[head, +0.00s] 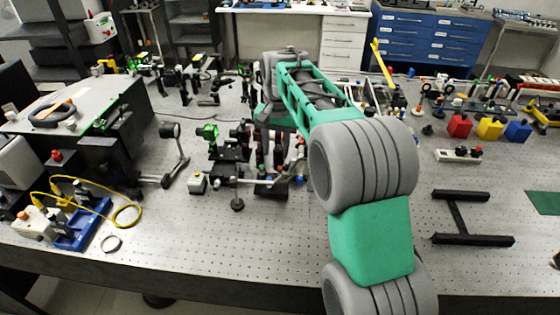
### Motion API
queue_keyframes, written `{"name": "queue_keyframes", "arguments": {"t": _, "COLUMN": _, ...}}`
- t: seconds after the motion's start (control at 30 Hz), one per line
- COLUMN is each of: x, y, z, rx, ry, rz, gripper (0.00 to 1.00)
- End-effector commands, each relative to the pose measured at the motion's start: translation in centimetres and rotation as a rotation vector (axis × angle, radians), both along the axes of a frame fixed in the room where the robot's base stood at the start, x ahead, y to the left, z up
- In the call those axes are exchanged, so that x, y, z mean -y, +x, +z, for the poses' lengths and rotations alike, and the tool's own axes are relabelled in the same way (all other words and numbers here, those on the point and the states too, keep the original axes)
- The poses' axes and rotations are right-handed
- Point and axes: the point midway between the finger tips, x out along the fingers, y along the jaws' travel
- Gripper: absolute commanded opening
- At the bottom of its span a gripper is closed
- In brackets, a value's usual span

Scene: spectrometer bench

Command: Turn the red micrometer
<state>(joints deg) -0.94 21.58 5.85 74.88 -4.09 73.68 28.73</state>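My green and grey arm reaches from the bottom right over the bench to a cluster of dark optics stages (235,150) in the middle. Its far end, with my gripper, is around this cluster, but the fingers cannot be made out behind the arm and among the dark parts. I cannot pick out the red micrometer for certain. Small reddish and blue details show among the stages just below the arm's far end, too small to tell apart. Whether my gripper touches anything cannot be seen.
A perforated optical table (200,235) fills the view. Red (459,126), yellow (489,128) and blue (518,130) blocks stand at the right. A black H-shaped frame (460,216) lies in front of them. A yellow cable (127,216) loops at the left. The front middle is clear.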

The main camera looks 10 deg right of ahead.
Motion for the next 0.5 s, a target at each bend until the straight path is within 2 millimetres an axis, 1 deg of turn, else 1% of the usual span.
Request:
{"name": "queue_keyframes", "arguments": {"t": 0.03, "x": 0.7, "y": 1.1, "z": -0.4, "rx": -0.032, "ry": -0.005, "rz": -0.063, "gripper": 0.39}}
{"name": "queue_keyframes", "arguments": {"t": 0.13, "x": 1.6, "y": 2.2, "z": -1.8, "rx": -0.065, "ry": -0.012, "rz": -0.156, "gripper": 0.39}}
{"name": "queue_keyframes", "arguments": {"t": 0.27, "x": 1.9, "y": 2.5, "z": -3.3, "rx": -0.077, "ry": -0.015, "rz": -0.187, "gripper": 0.39}}
{"name": "queue_keyframes", "arguments": {"t": 0.5, "x": 1.9, "y": 2.4, "z": -7.7, "rx": -0.076, "ry": -0.016, "rz": -0.183, "gripper": 0.39}}
